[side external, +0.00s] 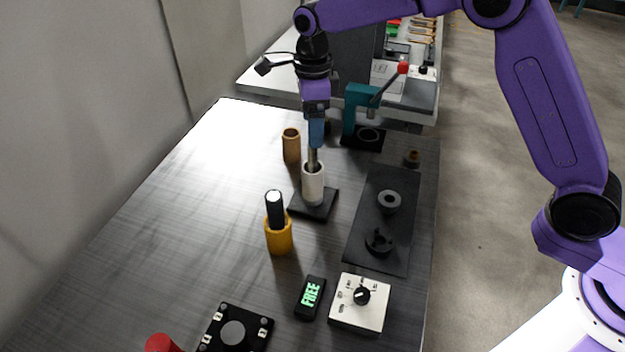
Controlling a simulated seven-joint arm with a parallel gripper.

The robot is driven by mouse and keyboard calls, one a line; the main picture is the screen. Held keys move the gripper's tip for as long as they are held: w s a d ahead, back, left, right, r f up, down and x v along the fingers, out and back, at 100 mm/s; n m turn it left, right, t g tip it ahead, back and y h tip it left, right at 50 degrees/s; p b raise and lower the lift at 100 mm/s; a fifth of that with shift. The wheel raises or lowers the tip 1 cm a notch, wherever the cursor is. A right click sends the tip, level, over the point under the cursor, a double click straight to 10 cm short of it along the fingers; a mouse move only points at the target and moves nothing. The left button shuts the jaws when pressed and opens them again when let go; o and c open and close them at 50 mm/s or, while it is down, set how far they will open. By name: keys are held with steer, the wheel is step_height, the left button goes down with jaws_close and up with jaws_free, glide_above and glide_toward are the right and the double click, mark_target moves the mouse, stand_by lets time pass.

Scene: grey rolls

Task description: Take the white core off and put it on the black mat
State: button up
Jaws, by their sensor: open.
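The white core (313,187) stands upright on a square black base (325,210), around a grey metal spindle (312,156) that sticks out of its top. My gripper (316,140), with blue fingers, points down just above the core, in line with the spindle. The fingers overlap the spindle's upper part in this view, and I cannot tell whether they touch it. The gripper is open and holds nothing visible. The black mat (393,180) lies to the right of the base. A grey roll (389,202) and a black notched part (379,242) are on the mat.
A brown cylinder (291,146) stands left of my gripper. A teal press (358,110) with a red-knobbed lever stands behind. In front are an orange holder (278,238) with a black, white-topped handle, a FREE display (311,297) and a dial box (360,303). The table's left side is clear.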

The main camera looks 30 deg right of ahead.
mark_target(313, 161)
step_height(313, 161, down, 11)
steer(key=shift+w+d, duration=0.1)
stand_by(0.5)
steer(key=c, duration=1.4)
